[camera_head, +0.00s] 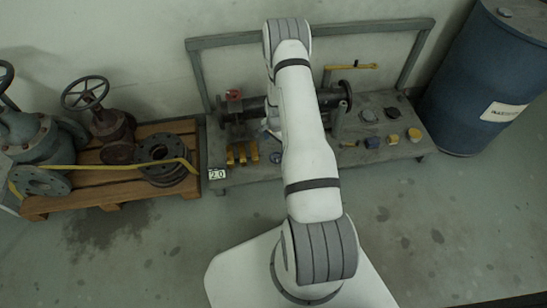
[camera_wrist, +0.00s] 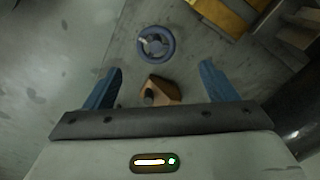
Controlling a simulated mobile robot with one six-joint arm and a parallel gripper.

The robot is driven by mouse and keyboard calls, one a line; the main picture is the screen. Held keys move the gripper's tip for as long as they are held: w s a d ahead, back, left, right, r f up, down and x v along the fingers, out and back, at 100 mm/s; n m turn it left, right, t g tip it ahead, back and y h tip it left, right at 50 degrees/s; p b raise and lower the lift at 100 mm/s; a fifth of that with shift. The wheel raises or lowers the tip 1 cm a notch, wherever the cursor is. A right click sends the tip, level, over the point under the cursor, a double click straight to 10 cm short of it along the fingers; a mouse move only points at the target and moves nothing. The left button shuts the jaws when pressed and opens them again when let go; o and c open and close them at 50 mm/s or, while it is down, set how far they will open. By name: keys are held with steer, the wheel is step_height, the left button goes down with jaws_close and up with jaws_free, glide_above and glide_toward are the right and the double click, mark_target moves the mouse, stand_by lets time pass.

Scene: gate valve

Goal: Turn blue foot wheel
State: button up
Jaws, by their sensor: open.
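The blue foot wheel (camera_wrist: 168,42) shows in the wrist view as a small spoked ring at the upper middle, beyond my fingertips. My gripper (camera_wrist: 162,67) is open, with one blue finger on each side and nothing held. The wheel is centred roughly between the fingers and apart from them. A brown block (camera_wrist: 165,92) with a dark round knob shows between the fingers, nearer the palm. In the head view my arm covers the middle of the bench and mostly hides the gripper. A small bluish part (camera_head: 276,157) shows beside the arm; I cannot tell if it is the wheel.
The grey bench (camera_head: 400,152) carries a dark pipe (camera_head: 332,98), yellow blocks (camera_head: 242,153) and small parts. A grey frame (camera_head: 372,26) rises behind. A pallet (camera_head: 105,187) with valves stands left, a blue drum (camera_head: 478,85) right. The floor in front is clear.

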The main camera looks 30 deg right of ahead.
mark_target(276, 156)
step_height(276, 156, down, 9)
steer(key=b, duration=0.2)
steer(key=shift+s+d+b, duration=0.1)
steer(key=shift+s+b, duration=0.05)
steer(key=shift+b, duration=0.2)
steer(key=shift+c, duration=0.3)
